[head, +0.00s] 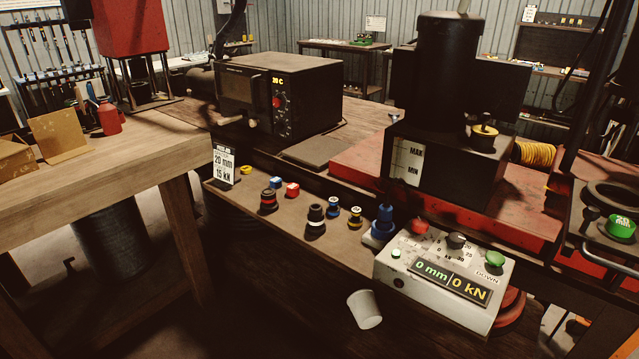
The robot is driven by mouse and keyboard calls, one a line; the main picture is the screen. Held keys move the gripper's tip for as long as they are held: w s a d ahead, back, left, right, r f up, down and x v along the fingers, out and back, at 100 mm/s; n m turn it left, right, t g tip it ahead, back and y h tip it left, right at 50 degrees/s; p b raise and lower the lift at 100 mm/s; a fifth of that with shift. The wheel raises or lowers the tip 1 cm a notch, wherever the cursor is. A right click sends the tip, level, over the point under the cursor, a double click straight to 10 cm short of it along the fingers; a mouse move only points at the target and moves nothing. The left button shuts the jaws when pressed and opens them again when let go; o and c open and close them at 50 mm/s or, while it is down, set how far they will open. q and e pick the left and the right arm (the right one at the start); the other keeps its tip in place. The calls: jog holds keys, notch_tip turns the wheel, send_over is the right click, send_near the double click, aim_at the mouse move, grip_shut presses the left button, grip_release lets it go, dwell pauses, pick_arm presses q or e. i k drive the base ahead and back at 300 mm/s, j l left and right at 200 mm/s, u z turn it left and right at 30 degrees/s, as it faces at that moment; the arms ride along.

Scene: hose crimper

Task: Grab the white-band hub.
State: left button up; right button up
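A black hub with a white band (315,221) stands upright on the narrow front shelf (286,235), near the middle of the head view. A similar black hub with a red band (268,200) stands to its left. Smaller spool-shaped parts stand to its right, one with blue (333,208) and one with yellow (355,217). No gripper touches any of them. Neither of my grippers is in view.
A control box (440,275) reading 0 mm and 0 kN stands at the shelf's right end, beside a blue part (383,225). A sign (223,165) stands at the left end. A white cup (364,309) is in front and below. A wooden table (150,147) is at left.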

aim_at(316, 226)
jog(key=i+j, duration=0.2)
jog(key=j, duration=0.2)
jog(key=i+j, duration=0.25)
jog(key=j, duration=0.15)
jog(key=i+j, duration=0.2)
jog(key=j, duration=0.2)
